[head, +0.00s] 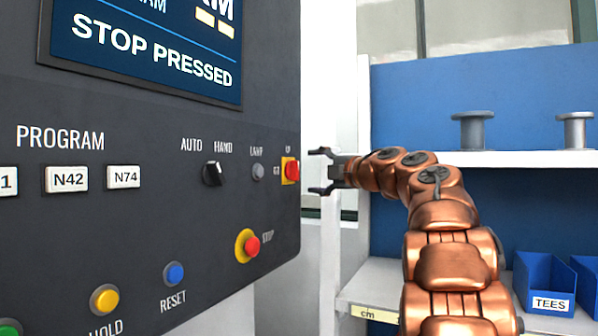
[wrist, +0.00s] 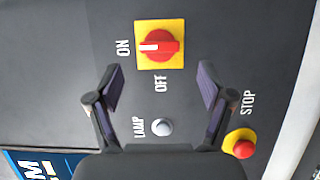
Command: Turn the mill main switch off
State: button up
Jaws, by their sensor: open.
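The main switch is a red rotary knob on a yellow square plate (wrist: 175,60). In the wrist view its white mark points left, toward the ON label (wrist: 123,48); the OFF label (wrist: 161,83) is below the plate. In the head view the switch (head: 291,171) is near the panel's right edge, seen at a steep angle. My gripper (head: 322,171) is open and empty, right of the switch and apart from it, with its fingers toward the panel. In the wrist view my gripper (wrist: 161,82) has its fingers spread wide, below the knob.
The panel also carries a red STOP button (head: 252,246), a LAMP button (head: 258,171) and an AUTO/HAND selector (head: 213,173). The screen (head: 150,50) reads STOP PRESSED. A shelf with grey fittings (head: 472,130) and a blue TEES bin (head: 545,285) stand at right.

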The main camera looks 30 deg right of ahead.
aim_at(298, 171)
jog(key=w, duration=0.2)
jog(key=w+p, duration=0.1)
jog(key=w, duration=0.1)
jog(key=w+a, duration=0.1)
jog(key=w, duration=0.1)
jog(key=shift+w, duration=0.25)
jog(key=shift+c, duration=0.2)
jog(key=c, duration=1.1)
